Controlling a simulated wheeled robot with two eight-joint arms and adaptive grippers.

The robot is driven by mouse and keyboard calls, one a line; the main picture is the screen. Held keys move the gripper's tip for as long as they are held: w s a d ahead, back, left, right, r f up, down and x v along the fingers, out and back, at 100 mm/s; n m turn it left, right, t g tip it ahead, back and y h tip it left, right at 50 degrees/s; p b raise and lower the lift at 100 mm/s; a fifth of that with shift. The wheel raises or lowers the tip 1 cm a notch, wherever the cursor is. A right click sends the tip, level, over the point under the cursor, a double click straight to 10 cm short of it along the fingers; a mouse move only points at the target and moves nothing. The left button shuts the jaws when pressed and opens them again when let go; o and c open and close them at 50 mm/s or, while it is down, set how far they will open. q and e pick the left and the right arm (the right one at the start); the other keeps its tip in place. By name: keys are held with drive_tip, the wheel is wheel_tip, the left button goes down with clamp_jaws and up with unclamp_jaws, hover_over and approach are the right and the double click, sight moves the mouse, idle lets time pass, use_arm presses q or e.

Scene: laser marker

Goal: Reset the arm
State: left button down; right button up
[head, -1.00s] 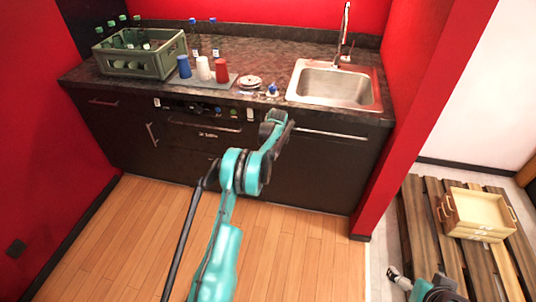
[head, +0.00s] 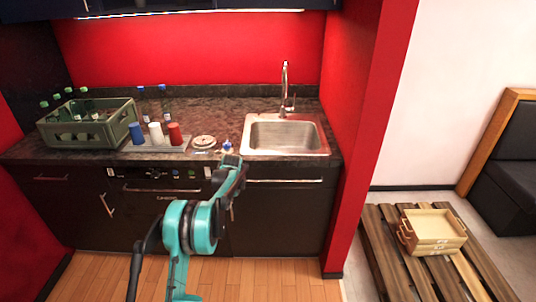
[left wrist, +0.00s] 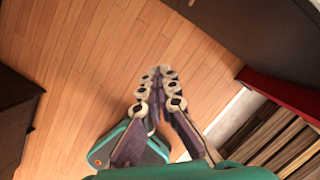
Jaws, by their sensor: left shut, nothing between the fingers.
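My left arm (head: 190,228) is teal and black and rises from the bottom of the head view in front of the counter's dark cabinets. Its upper joint (head: 232,168) overlaps the counter's front edge in the picture. I cannot make out the fingers there. In the left wrist view my left gripper (left wrist: 161,75) is shut and empty, its fingers together over the wooden floor (left wrist: 85,70). A teal part of my own body shows below the fingers. My right gripper is in no current view.
The counter (head: 85,158) holds a green bottle crate (head: 122,128), a tray with a blue, a white and a red cup (head: 175,134), two bottles and a sink (head: 285,137). A red wall (head: 365,150) ends it at right. Beyond, a wooden box (head: 434,228) sits on a pallet (head: 385,250).

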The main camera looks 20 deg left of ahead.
use_arm(q)
drive_tip(key=s+d+r+n+t, duration=0.1)
drive_tip(key=s+d+r+n, duration=0.5)
drive_tip(key=r, duration=0.3)
drive_tip(key=s+d+r+n+t, duration=0.2)
drive_tip(key=s+d+r+n, duration=0.25)
drive_tip(key=s+r, duration=0.35)
drive_tip(key=s+d+n+t, duration=0.1)
drive_tip(key=s+d+n, duration=0.2)
drive_tip(key=s, duration=0.5)
drive_tip(key=s+d+n+t+h, duration=0.1)
drive_tip(key=s+d+n, duration=0.3)
drive_tip(key=s+n, duration=0.2)
drive_tip(key=s+d+n+h, duration=0.1)
drive_tip(key=s+d+n, duration=0.2)
drive_tip(key=s, duration=0.6)
drive_tip(key=shift+s+d+f+n+t, duration=0.15)
drive_tip(key=shift+s+d+n+t, duration=0.2)
drive_tip(key=shift+n, duration=0.4)
